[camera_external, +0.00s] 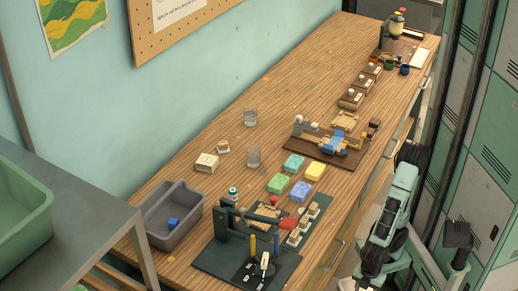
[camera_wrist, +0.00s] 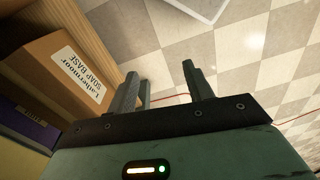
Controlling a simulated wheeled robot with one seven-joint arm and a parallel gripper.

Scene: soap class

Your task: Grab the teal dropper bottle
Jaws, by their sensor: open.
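A small bottle with a teal-green top (camera_external: 233,192) stands at the back of the dark press stand near the bench's front end. It is too small to tell for sure that it is the dropper bottle. My gripper (camera_external: 458,232) is off the right side of the bench, well away from that bottle. In the wrist view my gripper (camera_wrist: 160,85) has its two fingers apart with nothing between them. No bottle shows in the wrist view.
The dark press stand (camera_external: 205,262), grey bin (camera_external: 158,237), coloured soap bars (camera_external: 278,184) and two glasses (camera_external: 253,157) occupy the bench (camera_external: 215,135). Lockers (camera_external: 490,130) stand at right. The wrist view shows a soap base box (camera_wrist: 65,72) and checkered floor (camera_wrist: 240,60).

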